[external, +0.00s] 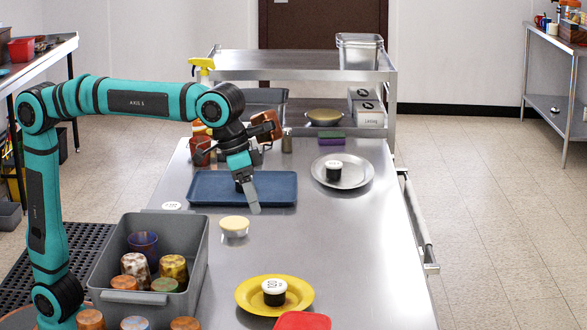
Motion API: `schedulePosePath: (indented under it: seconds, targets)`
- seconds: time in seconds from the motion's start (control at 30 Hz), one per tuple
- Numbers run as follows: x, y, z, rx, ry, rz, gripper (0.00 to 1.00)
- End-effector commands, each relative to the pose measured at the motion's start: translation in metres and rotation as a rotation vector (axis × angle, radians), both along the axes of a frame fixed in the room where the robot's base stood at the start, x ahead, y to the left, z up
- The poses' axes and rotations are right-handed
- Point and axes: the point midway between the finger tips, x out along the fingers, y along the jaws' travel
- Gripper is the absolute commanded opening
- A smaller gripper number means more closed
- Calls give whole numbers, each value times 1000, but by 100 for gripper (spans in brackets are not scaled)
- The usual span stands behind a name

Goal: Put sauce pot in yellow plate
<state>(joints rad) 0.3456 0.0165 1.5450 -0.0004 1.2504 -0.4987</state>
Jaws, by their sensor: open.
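A small black sauce pot (274,293) with a white lid stands upright on the yellow plate (246,303), near the front of the steel counter. A similar black pot (333,173) with a white lid stands on a round grey metal plate (358,177) further back at the right. My gripper (250,200) is open and points down over the right part of the blue tray (215,188), apart from both pots. A dark shape beside my fingers is partly hidden, and I cannot tell what it is.
A grey bin (108,275) with several cups is at the front left, and a red item (302,321) is at the front edge. The counter's right middle is clear.

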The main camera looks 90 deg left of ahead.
Motion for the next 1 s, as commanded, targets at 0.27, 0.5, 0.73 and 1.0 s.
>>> schedulePosePath:
  seconds: [0.27,0.5,0.73,1.0]
  targets:
    - [-51,63,29,-32,-238,-17,71]
    - [-101,110,45,-29,-446,-29,71]
    - [-153,150,53,-1,-648,-35,71]
    - [-219,188,51,63,-882,-34,71]
